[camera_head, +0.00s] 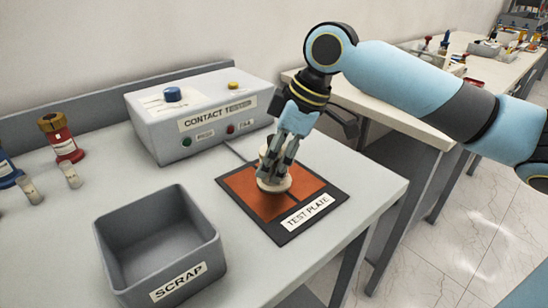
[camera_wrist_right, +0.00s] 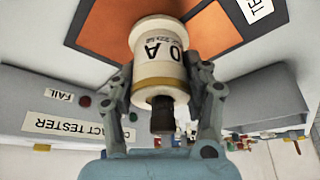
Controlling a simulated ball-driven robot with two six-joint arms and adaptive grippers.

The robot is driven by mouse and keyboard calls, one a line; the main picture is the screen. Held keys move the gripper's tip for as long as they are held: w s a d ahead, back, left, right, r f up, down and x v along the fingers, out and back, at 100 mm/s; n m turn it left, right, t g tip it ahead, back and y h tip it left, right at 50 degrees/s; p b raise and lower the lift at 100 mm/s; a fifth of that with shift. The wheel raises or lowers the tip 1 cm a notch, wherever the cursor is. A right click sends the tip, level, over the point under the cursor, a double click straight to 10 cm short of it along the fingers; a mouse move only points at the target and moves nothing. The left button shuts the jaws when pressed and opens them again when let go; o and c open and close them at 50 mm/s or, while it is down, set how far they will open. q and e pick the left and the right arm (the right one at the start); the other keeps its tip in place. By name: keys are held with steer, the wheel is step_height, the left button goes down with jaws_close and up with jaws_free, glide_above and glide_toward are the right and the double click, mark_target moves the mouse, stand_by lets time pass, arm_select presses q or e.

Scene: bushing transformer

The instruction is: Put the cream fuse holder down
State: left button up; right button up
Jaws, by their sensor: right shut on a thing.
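The cream fuse holder (camera_wrist_right: 160,68) is between the fingers of my right gripper (camera_wrist_right: 163,100), which is shut on it. In the head view the cream fuse holder (camera_head: 273,184) is upright over the orange test plate (camera_head: 310,180), partly hidden by the fingers of my right gripper (camera_head: 277,160). Its base appears to be at the plate's surface, but I cannot tell if it touches. My left gripper is not in view.
A grey contact tester box (camera_head: 200,140) stands behind the plate. A grey scrap bin (camera_head: 205,255) is at front left. A red holder (camera_head: 62,140) and a blue one (camera_head: 8,172) stand at far left. The table's right edge is close to the plate.

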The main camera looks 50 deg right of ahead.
steer(key=shift+f, duration=0.1)
steer(key=o, duration=1.4)
steer(key=shift+c, duration=0.2)
steer(key=p+v, duration=0.4)
steer(key=v, duration=0.8)
steer(key=shift+p, duration=0.3)
